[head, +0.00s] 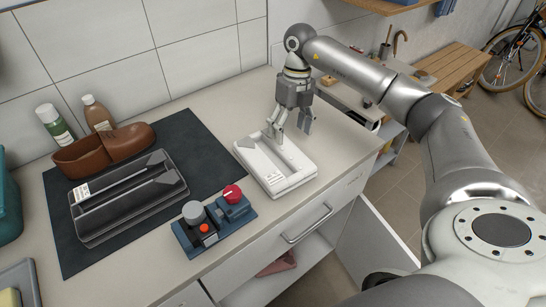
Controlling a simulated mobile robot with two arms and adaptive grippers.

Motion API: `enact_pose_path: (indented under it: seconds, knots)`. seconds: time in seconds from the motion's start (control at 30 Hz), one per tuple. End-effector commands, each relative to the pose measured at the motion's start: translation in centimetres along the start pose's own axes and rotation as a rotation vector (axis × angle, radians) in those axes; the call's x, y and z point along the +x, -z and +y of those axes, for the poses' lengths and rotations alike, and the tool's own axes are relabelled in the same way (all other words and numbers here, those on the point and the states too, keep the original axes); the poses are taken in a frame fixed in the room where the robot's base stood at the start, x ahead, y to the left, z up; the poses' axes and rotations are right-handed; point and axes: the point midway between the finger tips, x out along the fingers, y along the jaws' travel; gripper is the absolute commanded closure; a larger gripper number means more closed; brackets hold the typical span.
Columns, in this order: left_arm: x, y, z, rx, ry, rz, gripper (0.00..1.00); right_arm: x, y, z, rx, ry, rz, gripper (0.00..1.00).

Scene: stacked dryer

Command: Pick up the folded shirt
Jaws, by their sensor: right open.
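No thing on the counter is plainly a folded shirt. A pinkish, cloth-like item (277,264) lies in the open space below the counter; only part of it shows, so I cannot tell whether it is the shirt. My right gripper (289,129) points down over the far part of a white, shallow tray-like thing (287,183) on the counter. Its fingers are apart with nothing seen between them. I cannot tell whether a fingertip touches the white thing. My left gripper is out of view.
On a dark mat (207,148) are a black tray (120,213) and a brown holder (105,149); two bottles stand behind. A blue control box (213,222) with knobs sits near the front edge. A cabinet door (370,240) stands open below. A wooden bench (447,65) is beyond.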

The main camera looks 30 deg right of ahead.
Motion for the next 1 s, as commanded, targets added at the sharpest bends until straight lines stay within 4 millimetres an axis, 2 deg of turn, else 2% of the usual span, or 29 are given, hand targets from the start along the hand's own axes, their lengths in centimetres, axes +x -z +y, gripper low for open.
enact_pose_path:
  seconds: [0.23,0.4,0.67,1.0]
  knots:
    - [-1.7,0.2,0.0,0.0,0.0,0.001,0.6,2.9,-0.2,0.2,0.0,-0.001,0.004,0.26]
    - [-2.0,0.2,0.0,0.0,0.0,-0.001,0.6,5.0,-0.3,0.1,-0.001,0.0,0.001,0.26]
    - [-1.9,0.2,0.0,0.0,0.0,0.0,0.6,5.3,-0.3,0.1,-0.001,-0.001,-0.001,0.26]
    - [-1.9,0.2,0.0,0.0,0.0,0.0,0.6,5.3,-0.3,0.1,-0.001,-0.001,-0.001,0.69]
